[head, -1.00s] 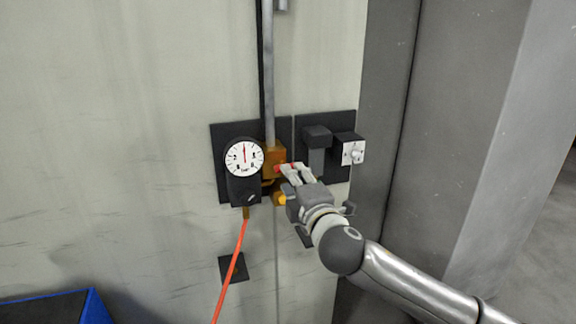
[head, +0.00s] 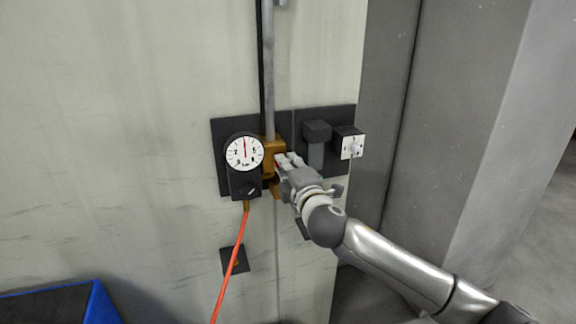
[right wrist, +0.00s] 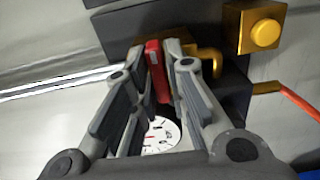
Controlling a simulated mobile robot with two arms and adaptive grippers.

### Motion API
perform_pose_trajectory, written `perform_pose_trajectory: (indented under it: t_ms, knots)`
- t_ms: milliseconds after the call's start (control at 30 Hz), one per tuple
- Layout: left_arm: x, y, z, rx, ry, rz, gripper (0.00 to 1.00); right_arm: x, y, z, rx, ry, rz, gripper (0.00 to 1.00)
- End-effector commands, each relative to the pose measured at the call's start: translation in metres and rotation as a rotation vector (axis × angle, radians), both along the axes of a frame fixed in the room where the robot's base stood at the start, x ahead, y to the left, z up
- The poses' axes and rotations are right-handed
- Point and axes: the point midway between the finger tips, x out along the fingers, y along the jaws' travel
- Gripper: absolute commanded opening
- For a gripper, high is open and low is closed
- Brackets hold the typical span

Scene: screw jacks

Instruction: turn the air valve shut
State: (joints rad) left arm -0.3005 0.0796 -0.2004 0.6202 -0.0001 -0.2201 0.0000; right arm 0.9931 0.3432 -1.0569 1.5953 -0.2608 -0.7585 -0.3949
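The air valve is a brass body (head: 268,158) on a dark wall plate, beside a round white gauge (head: 244,153) whose red needle points about straight up. The valve's red lever (right wrist: 155,70) shows in the right wrist view between the fingertips of my right gripper (right wrist: 156,52). Both fingertips appear to touch the lever's sides, so the gripper looks shut on it. In the head view my right gripper (head: 284,160) is at the valve's right side and hides most of the lever. My left gripper is not in view.
A vertical grey pipe (head: 268,80) runs down to the valve. An orange hose (head: 232,265) hangs below the gauge. A white-faced switch box (head: 350,146) is to the right, near a grey column. A blue-edged bin (head: 95,303) is at lower left.

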Motion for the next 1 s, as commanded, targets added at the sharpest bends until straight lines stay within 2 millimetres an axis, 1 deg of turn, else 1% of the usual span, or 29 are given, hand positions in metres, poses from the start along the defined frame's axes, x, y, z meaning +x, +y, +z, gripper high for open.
perform_pose_trajectory:
  t_ms: [33,67,300,467,667,1000]
  knots:
    - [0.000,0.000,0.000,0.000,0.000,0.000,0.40,0.000,0.000,0.000,0.000,0.000,0.000,0.03]
    - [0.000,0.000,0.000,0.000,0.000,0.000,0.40,0.000,0.000,0.000,0.000,0.000,0.000,0.00]
    - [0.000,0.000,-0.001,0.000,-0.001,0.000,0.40,0.000,0.000,-0.001,0.004,0.002,0.000,0.00]
    - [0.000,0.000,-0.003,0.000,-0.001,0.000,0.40,0.000,0.000,-0.001,0.038,0.012,0.000,0.00]
    - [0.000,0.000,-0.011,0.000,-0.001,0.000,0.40,0.000,0.000,-0.003,0.144,0.048,0.001,0.00]
    - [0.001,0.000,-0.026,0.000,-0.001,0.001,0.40,-0.001,0.001,-0.003,0.435,0.143,0.002,0.00]
